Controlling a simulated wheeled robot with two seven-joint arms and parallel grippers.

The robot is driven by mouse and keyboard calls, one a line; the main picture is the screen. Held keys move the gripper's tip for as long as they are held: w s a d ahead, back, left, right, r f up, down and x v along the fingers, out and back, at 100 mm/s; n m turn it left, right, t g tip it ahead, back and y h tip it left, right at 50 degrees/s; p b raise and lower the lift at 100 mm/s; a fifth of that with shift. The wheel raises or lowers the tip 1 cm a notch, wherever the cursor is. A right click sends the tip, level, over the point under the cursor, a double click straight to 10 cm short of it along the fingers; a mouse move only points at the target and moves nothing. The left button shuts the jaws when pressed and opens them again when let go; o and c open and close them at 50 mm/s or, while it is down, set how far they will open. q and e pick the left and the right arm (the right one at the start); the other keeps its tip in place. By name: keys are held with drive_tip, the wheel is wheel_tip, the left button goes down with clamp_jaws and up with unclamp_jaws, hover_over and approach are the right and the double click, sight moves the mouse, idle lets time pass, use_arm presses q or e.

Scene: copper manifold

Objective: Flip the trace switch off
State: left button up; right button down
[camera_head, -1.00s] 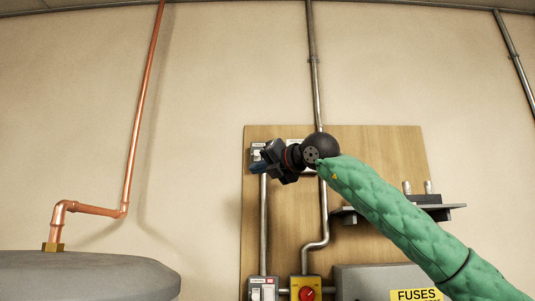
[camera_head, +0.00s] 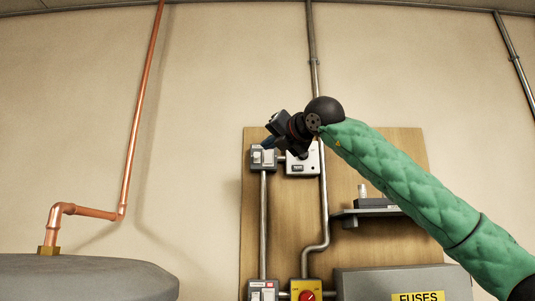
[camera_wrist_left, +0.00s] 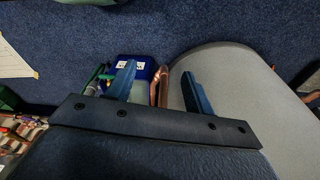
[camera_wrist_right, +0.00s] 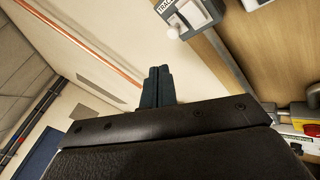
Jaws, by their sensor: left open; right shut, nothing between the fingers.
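The trace switch (camera_wrist_right: 190,17) is a grey box with a pale rocker, its partly cut-off TRACE label showing at the top of the right wrist view. In the head view the switch box (camera_head: 262,158) is at the upper left of the wooden board. I cannot tell surely which way its rocker is set. My right gripper (camera_wrist_right: 158,72) is shut and empty, its fingertips apart from the box. In the head view the right gripper (camera_head: 271,138) is just above the box, partly hidden by its own wrist. My left gripper (camera_wrist_left: 160,85) is open, away from the board.
A white-faced box (camera_head: 302,163) sits right of the trace switch. A lower switch (camera_head: 262,290), a yellow box with a red knob (camera_head: 306,292) and a FUSES box (camera_head: 400,284) line the board's bottom. A shelf (camera_head: 365,214) juts out. A grey tank (camera_head: 80,280) is left.

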sight(268, 157)
use_arm(q)
drive_tip(key=s+a+f+p, duration=0.5)
drive_tip(key=s+f+p, duration=0.2)
drive_tip(key=f, duration=0.5)
drive_tip(key=shift+s+t, duration=0.3)
drive_tip(key=shift+s, duration=0.6)
use_arm(e)
drive_tip(key=shift+w+r, duration=0.15)
drive_tip(key=shift+w, duration=1.3)
drive_tip(key=shift+w+r, duration=0.2)
drive_tip(key=shift+w, duration=1.2)
drive_tip(key=shift+w+r, duration=0.15)
drive_tip(key=shift+w, duration=1.3)
use_arm(q)
drive_tip(key=shift+f, duration=0.35)
use_arm(e)
drive_tip(key=shift+w, duration=0.2)
drive_tip(key=shift+w+r, duration=0.1)
drive_tip(key=shift+w, duration=0.1)
use_arm(q)
drive_tip(key=shift+f+b, duration=0.15)
drive_tip(key=shift+b, duration=0.15)
use_arm(e)
drive_tip(key=shift+w, duration=0.3)
